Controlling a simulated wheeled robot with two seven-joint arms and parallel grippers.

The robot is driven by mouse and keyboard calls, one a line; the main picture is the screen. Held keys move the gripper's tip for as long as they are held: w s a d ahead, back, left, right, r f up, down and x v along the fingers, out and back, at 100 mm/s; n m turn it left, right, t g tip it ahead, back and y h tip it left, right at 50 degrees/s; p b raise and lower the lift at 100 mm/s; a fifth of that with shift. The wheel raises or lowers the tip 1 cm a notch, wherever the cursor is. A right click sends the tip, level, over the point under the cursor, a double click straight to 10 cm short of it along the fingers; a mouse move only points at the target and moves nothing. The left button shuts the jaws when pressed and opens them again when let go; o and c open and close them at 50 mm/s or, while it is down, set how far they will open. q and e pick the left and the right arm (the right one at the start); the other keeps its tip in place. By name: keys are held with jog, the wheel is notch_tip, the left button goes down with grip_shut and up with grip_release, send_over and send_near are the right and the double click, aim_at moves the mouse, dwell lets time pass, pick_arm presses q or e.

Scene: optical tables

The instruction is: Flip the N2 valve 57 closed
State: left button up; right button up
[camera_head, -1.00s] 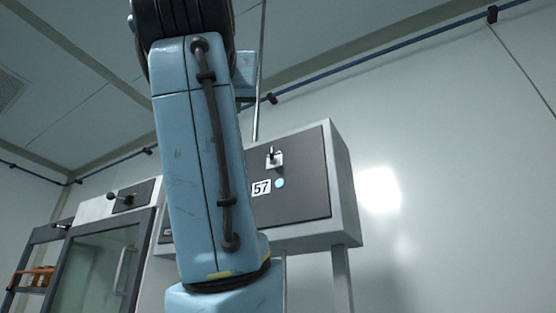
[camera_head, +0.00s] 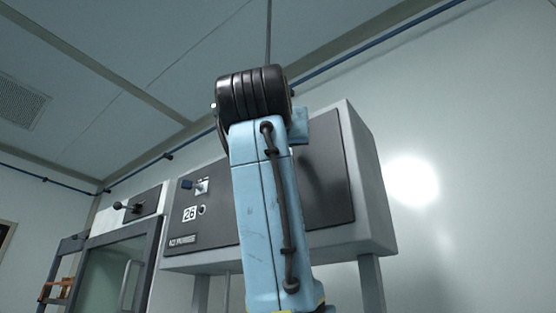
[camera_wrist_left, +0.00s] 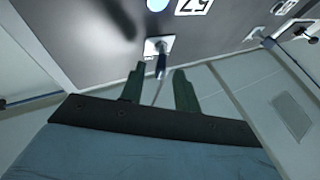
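The N2 valve 57 (camera_wrist_left: 160,47) shows in the left wrist view as a small lever on a pale square plate on a grey panel. Its dark blue handle points down in that picture, toward the gap between my fingers. The 57 label (camera_wrist_left: 194,5) and a round light-blue lamp (camera_wrist_left: 157,4) are at the top edge, upside down. My left gripper (camera_wrist_left: 158,74) is open, its two dark fingers on either side of the handle's line; I cannot tell whether they touch it. In the head view my arm hides valve 57 and the gripper. My right gripper is not in view.
On the same wall box (camera_head: 378,190), a second valve 26 (camera_head: 201,187) with a blue handle sits to the left, above the 26 label (camera_head: 189,214). A glass-door cabinet (camera_head: 118,262) stands further left. The wall to the right is clear.

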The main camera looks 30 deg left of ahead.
pick_arm(q)
jog(key=shift+p+x, duration=0.4)
jog(key=shift+x, duration=0.8)
jog(key=shift+c, duration=0.5)
grip_shut()
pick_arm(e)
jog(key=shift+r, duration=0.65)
